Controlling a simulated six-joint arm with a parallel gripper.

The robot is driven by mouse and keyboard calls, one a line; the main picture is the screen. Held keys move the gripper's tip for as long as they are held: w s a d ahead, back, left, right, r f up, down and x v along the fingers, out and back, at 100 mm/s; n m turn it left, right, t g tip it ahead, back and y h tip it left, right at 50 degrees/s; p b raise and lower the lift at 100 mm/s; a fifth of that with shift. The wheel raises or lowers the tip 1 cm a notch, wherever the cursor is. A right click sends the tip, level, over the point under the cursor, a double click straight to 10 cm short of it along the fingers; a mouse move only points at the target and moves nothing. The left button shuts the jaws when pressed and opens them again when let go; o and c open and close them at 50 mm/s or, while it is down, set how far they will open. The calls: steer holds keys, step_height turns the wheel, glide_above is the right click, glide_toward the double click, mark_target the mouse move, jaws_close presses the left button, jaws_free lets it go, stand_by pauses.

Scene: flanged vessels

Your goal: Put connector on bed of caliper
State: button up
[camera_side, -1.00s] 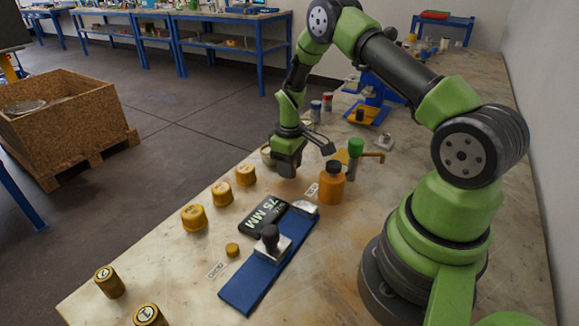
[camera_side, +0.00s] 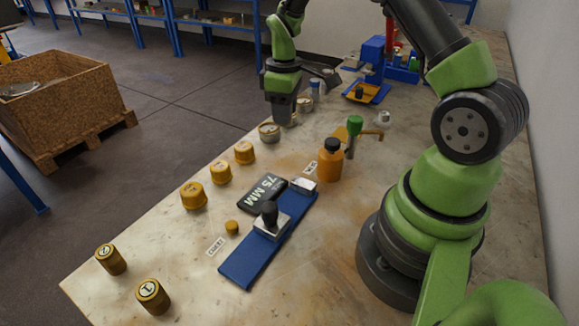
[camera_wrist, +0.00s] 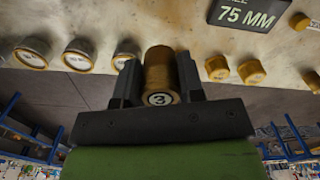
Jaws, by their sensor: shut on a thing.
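My gripper (camera_side: 284,119) is over the far left side of the table, beyond the row of yellow caps. In the wrist view my gripper (camera_wrist: 158,85) is shut on a brass cylinder (camera_wrist: 160,72) marked 3. I cannot tell for sure whether this cylinder is the connector; it is hard to make out in the side view. The caliper's long blue bed (camera_side: 245,264) lies on the table nearer the camera, with a metal slider and black knob (camera_side: 269,215) on it. A black display (camera_side: 262,192) reading 75 MM is beside it, and also shows in the wrist view (camera_wrist: 246,13).
Brass cylinders marked 2 (camera_side: 111,259) and 1 (camera_side: 152,296) stand front left. Yellow caps (camera_side: 194,195) line the left edge. An orange bottle (camera_side: 330,165) and a green-topped valve (camera_side: 354,132) stand beyond the bed. Metal-rimmed cans (camera_side: 268,133) are near my gripper.

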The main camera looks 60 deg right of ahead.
steer(key=s+a+n, duration=0.4)
steer(key=a+n, duration=0.4)
steer(key=n, duration=0.8)
glide_above(291, 205)
step_height(291, 205, down, 5)
steer(key=shift+r, duration=0.15)
steer(key=shift+f, duration=2)
steer(key=o, duration=1)
steer(key=shift+f, duration=0.15)
